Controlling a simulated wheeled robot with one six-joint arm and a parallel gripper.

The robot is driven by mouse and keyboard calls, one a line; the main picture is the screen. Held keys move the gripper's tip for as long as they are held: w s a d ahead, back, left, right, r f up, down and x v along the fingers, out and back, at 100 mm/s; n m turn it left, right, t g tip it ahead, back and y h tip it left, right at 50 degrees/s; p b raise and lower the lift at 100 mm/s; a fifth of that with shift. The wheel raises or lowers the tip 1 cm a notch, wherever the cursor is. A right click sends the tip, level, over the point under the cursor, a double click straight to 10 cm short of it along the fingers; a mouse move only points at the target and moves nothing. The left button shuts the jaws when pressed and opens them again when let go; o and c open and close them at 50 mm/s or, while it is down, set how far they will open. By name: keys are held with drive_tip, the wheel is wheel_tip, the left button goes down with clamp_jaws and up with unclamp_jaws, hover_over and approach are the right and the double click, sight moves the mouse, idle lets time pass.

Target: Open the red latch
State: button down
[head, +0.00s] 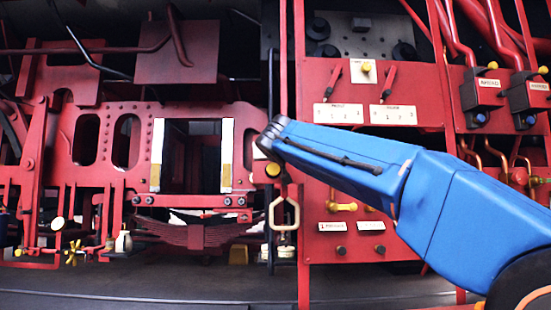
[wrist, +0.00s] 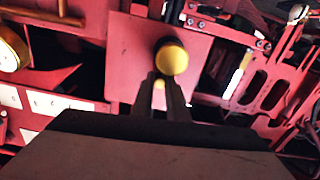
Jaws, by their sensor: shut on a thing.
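A round yellow knob (wrist: 172,60) stands out from a red plate (wrist: 190,35) in the wrist view. Both dark fingers of my gripper (wrist: 162,90) reach up to the knob and are shut at its lower side. A smaller yellow piece shows between the fingers. In the head view a yellow knob (head: 272,169) shows just below the end of my blue arm, which hides most of the plate and the fingers. I cannot tell from the frames which part is the moving piece of the red latch.
Two red handles (head: 332,78) (head: 389,80) sit above white label plates (head: 338,113) to the right. A cream-coloured hook link (head: 284,215) hangs below the knob. A red frame with openings (head: 126,140) stands to the left. Floor (head: 120,296) runs clear along the front.

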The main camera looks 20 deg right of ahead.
drive_tip(key=c, duration=1.7)
unclamp_jaws()
drive_tip(key=v, duration=1.7)
drive_tip(key=shift+s+a, duration=0.1)
drive_tip(key=shift+s, duration=0.05)
